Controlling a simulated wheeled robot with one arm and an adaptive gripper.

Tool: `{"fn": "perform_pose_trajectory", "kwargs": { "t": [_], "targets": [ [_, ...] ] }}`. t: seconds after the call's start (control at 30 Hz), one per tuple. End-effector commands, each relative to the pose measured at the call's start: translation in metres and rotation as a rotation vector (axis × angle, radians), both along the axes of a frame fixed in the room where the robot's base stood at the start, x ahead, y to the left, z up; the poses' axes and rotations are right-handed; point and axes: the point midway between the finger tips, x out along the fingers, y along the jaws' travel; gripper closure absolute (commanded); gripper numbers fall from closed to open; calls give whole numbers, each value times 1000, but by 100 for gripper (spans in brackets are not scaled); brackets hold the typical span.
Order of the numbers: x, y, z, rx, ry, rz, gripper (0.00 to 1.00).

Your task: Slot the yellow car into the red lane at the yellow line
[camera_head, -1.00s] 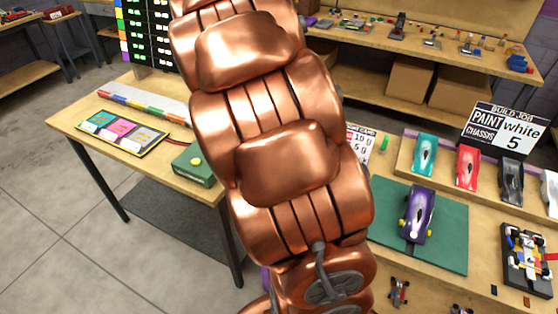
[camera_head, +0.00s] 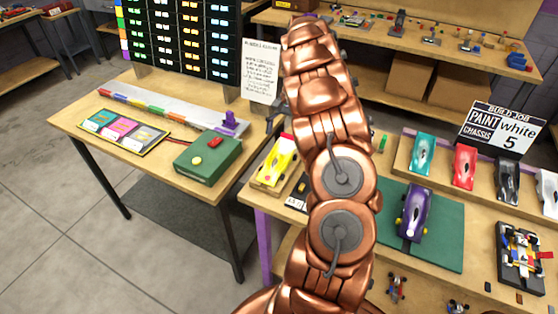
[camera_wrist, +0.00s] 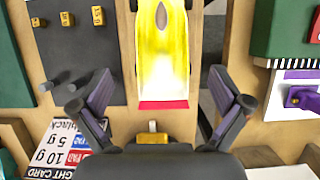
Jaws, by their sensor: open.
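The yellow car (camera_head: 279,158) sits on a wooden stand at the left end of the right workbench, just left of my arm in the head view. In the wrist view the yellow car (camera_wrist: 163,45) lies lengthwise at top centre, with a red band at its near end. A long strip with coloured segments (camera_head: 150,105) lies on the left table; I cannot make out a red lane or yellow line.
A green box (camera_head: 208,155) with red and yellow buttons stands on the left table, near a purple piece (camera_head: 231,122). A purple car (camera_head: 413,212) is on a green mat (camera_head: 448,238) to the right. A dark gap separates the two tables.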

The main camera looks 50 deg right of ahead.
Motion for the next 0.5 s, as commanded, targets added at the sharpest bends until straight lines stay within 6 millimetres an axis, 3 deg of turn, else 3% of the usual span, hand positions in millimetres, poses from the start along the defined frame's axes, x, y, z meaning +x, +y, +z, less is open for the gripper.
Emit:
{"fn": "perform_pose_trajectory", "kwargs": {
  "t": [0.5],
  "targets": [
    [-4, 12, -29, 8, 2, -4, 0]
  ]
}}
